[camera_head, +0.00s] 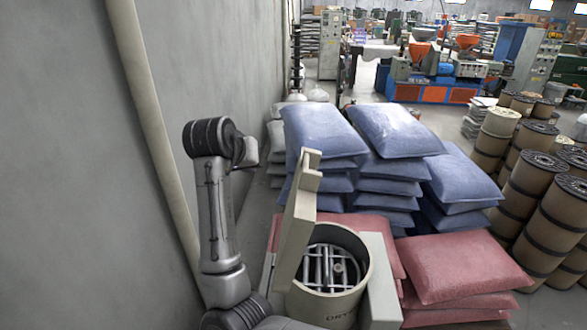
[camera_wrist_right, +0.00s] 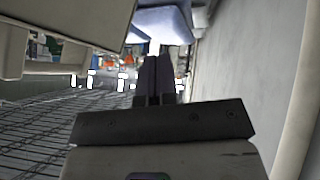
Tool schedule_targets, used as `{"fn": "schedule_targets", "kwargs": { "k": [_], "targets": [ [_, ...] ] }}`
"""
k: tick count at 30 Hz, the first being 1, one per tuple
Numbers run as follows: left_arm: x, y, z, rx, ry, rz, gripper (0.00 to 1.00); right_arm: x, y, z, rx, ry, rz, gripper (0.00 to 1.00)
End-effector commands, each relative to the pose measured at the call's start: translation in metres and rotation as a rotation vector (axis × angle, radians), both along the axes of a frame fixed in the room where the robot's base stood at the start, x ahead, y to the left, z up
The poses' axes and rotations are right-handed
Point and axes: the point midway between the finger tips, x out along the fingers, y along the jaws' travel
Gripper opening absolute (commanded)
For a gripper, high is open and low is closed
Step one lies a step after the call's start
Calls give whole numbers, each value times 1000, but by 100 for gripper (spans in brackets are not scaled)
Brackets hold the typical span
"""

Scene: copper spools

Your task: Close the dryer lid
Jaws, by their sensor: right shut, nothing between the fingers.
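The cream dryer (camera_head: 335,300) stands at the bottom centre of the head view, its round mouth showing a metal grate (camera_head: 330,268) inside. Its lid (camera_head: 297,222) is open, standing nearly upright at the left of the mouth. An arm, apparently my right one, rises left of the lid, between it and the wall. Its wrist end is apart from the lid in the picture; the fingers cannot be made out there. In the right wrist view my right gripper (camera_wrist_right: 157,78) is shut and empty, with a cream surface, probably the lid (camera_wrist_right: 75,22), at upper left. My left gripper is not visible.
A grey wall (camera_head: 70,160) with a vertical pipe (camera_head: 150,110) limits the left side. Blue sacks (camera_head: 325,130) are stacked behind the dryer, and red sacks (camera_head: 460,265) lie to its right. Copper spools (camera_head: 535,185) stand at far right.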

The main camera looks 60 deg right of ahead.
Motion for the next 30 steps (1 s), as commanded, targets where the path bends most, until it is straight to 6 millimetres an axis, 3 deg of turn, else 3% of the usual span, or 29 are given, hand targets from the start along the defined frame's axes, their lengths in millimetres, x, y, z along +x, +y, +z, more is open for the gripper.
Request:
{"fn": "schedule_targets", "kwargs": {
  "k": [1,9,16,22,30],
  "targets": [
    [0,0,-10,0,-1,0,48,0,-1,9,35,27,-47,0],
    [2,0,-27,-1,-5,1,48,-15,6,65,143,194,-221,0],
    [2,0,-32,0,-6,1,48,-23,14,91,167,257,-269,0],
    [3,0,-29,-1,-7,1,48,-29,6,81,170,270,-279,0],
    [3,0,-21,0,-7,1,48,-43,-21,41,170,269,-280,0]
  ]
}}
